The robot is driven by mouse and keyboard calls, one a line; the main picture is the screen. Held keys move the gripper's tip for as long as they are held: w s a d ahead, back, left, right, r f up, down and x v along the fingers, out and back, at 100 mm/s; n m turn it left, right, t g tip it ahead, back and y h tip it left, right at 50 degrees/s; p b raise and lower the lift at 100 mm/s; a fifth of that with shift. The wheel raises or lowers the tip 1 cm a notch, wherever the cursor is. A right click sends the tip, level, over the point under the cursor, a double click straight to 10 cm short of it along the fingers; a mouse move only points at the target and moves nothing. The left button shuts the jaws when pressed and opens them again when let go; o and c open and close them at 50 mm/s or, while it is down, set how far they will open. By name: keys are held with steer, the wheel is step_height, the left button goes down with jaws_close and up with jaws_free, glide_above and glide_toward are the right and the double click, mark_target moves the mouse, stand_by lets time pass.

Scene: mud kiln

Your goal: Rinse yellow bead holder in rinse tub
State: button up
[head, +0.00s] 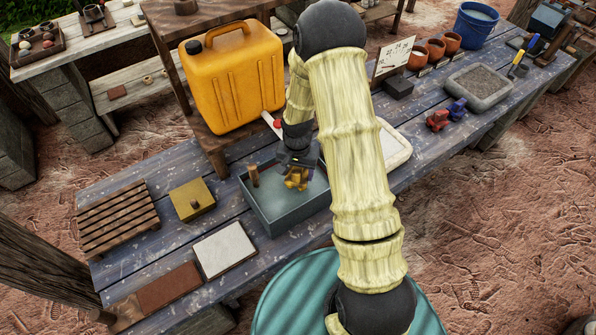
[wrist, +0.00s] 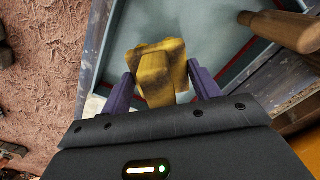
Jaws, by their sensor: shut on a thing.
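The yellow bead holder (wrist: 158,72) is between the two purple fingers of my gripper (wrist: 165,85), which is shut on it. Dark smudges mark its yellow surface in the wrist view. In the head view the bead holder (head: 296,178) is held at the rinse tub (head: 283,212), a grey-blue rectangular tub on the blue plank table. My gripper (head: 298,166) points down over the tub. In the wrist view the tub (wrist: 222,22) lies beneath the holder. I cannot tell whether the holder touches the water.
A wooden-handled tool (head: 253,175) stands at the tub's left corner. A yellow jerrycan (head: 235,75) with a red-tipped spout is behind. A slatted rack (head: 117,217), a yellow block (head: 192,199), a white tile (head: 224,249) and a brown board (head: 168,287) lie left. A white tray (head: 394,148) is right.

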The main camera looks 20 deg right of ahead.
steer(key=shift+r+p, duration=1.55)
steer(key=shift+r, duration=0.9)
